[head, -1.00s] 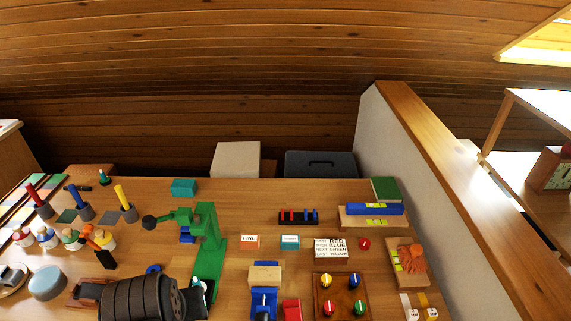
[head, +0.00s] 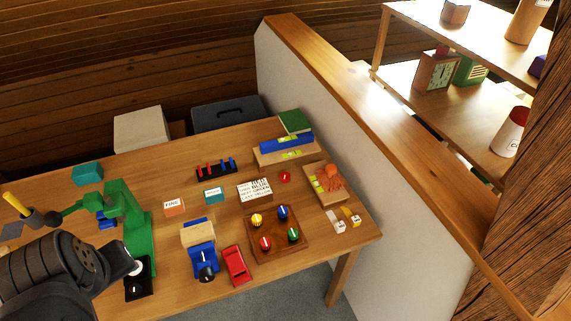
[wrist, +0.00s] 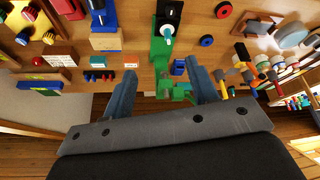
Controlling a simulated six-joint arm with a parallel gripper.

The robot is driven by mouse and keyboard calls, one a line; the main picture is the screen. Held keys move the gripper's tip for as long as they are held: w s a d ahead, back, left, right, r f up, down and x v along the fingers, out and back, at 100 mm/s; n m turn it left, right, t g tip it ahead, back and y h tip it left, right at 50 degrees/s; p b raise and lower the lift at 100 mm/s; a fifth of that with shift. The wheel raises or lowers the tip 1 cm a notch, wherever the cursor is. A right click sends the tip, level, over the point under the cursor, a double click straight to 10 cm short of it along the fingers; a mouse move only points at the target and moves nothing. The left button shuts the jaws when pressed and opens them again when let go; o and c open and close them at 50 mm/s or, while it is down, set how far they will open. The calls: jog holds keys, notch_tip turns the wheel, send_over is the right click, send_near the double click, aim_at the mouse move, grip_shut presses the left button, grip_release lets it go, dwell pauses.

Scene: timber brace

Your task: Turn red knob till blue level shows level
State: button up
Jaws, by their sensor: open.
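The red knob (head: 265,243) sits at the front left of a wooden board (head: 290,251), with yellow, blue and green knobs beside it. The blue level (head: 287,142) lies on a wooden block at the back right of the table; its yellow-green vial is too small to read. The level also shows at the left of the wrist view (wrist: 38,84). My gripper (wrist: 160,80) is open and empty, its fingers spread around the view of the green stand, with no contact visible. In the head view, my arm is at lower left, well left of the red knob.
A blue vise (head: 203,260) and a red block (head: 237,265) are left of the board. A lettered card (head: 255,190) lies behind it. A partition (head: 340,120) borders the right side.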

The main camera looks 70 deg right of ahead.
jog(key=w+d+r+g, duration=0.1)
jog(key=w+d+r, duration=0.2)
jog(key=d, duration=0.3)
jog(key=w+d+r+g, duration=0.1)
jog(key=w+d+r, duration=0.1)
jog(key=d, duration=0.5)
jog(key=m+g+y, duration=0.1)
jog(key=g+y, duration=0.1)
send_over(285, 175)
notch_tip(285, 175, down, 13)
notch_tip(285, 175, down, 16)
jog(key=shift+f, duration=0.25)
jog(key=shift+c, duration=0.3)
jog(key=c, duration=0.9)
jog(key=shift+m, duration=0.3)
